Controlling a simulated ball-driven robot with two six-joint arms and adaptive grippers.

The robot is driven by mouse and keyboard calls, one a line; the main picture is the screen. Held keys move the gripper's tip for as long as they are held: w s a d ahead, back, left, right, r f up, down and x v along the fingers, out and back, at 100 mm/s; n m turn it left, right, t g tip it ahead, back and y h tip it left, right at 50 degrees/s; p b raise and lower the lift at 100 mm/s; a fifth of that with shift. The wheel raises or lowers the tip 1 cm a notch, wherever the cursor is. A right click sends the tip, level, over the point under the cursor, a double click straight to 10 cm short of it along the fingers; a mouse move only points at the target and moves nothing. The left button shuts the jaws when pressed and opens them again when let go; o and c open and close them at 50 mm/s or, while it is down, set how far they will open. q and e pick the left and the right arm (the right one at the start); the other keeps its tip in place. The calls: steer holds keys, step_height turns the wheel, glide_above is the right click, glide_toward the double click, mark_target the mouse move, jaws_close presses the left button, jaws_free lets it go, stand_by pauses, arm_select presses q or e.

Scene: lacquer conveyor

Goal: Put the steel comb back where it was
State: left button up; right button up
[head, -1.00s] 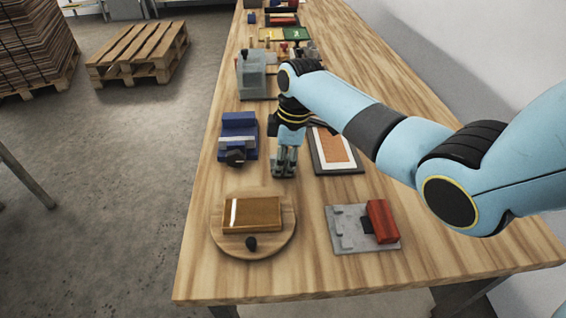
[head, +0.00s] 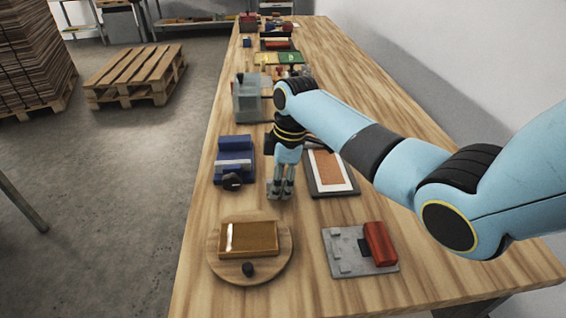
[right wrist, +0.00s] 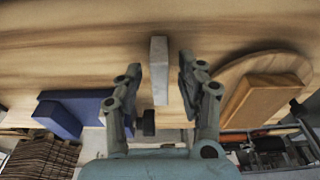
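A narrow grey bar (right wrist: 159,62), which looks like the steel comb, is between the fingers with a gap on each side. Its teeth cannot be made out, and in the head view the fingers make it hard to pick out. My left gripper is not in view.
A blue device with a black knob (head: 234,160) stands left of my gripper. A framed sheet (head: 329,173) lies to the right. Nearer are a round board (head: 227,270) bearing a brown block (head: 250,239) and a grey plate (head: 347,266) with a red block (head: 380,243). A grey machine (head: 247,100) stands farther back.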

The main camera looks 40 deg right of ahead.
steer(key=r, duration=0.3)
steer(key=d+r, duration=0.1)
steer(key=r, duration=0.6)
steer(key=shift+s+d+r, duration=0.15)
steer(key=shift+s+r, duration=0.1)
steer(key=shift+s, duration=0.15)
steer(key=shift+s+f, duration=0.1)
